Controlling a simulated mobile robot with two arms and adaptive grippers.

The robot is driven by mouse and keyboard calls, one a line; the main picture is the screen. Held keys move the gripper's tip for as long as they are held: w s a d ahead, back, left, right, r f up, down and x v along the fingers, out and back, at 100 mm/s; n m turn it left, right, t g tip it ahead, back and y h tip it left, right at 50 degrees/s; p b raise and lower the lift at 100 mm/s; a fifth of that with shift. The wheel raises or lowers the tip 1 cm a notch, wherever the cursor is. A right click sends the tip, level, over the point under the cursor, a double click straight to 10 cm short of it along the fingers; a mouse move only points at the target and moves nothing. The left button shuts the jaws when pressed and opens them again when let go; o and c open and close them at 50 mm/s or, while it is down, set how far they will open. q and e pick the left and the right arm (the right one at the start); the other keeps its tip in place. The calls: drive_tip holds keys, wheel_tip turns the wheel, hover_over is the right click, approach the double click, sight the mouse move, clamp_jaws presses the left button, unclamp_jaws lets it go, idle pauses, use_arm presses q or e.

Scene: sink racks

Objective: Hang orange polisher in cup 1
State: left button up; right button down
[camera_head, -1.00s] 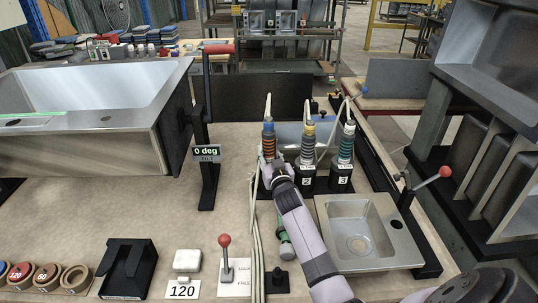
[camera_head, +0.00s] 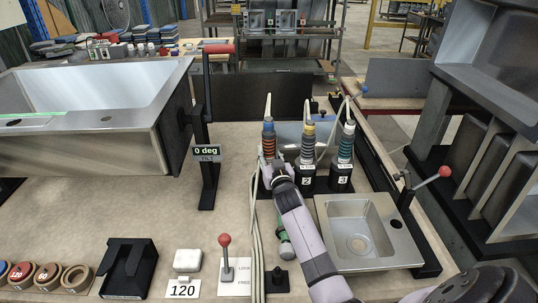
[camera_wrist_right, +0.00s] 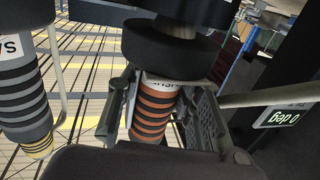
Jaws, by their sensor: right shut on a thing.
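The orange-striped polisher (camera_head: 268,142) stands upright in the head view, at the left end of the row of polishers. My right gripper (camera_head: 268,164) is shut around its body. In the right wrist view the orange and black striped body (camera_wrist_right: 154,108) sits between the two fingers of the right gripper (camera_wrist_right: 158,118). A wide black round part (camera_wrist_right: 168,50) adjoins the body there. Cup 1 is not clearly visible in the head view, where my gripper and arm cover that spot. I cannot tell whether the polisher is seated in it. My left gripper is not in view.
Cup 2 (camera_head: 306,180) and cup 3 (camera_head: 340,179) stand close to the right, holding the yellow-topped polisher (camera_head: 308,143) and the teal-striped polisher (camera_head: 345,143). Pale hoses (camera_head: 254,220) run down the bench. A small sink (camera_head: 335,257) is at right. A tilt post (camera_head: 207,130) stands left.

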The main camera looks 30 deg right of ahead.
drive_tip(key=shift+f+b, duration=0.4)
drive_tip(key=shift+b, duration=0.05)
drive_tip(key=c, duration=1.4)
unclamp_jaws()
drive_tip(key=shift+r, duration=0.1)
drive_tip(key=o, duration=0.3)
drive_tip(key=shift+o, duration=0.2)
drive_tip(key=shift+f, duration=0.2)
drive_tip(key=shift+s+f, duration=0.1)
drive_tip(key=shift+f, duration=0.1)
drive_tip(key=v, duration=1.2)
drive_tip(key=shift+r, duration=0.3)
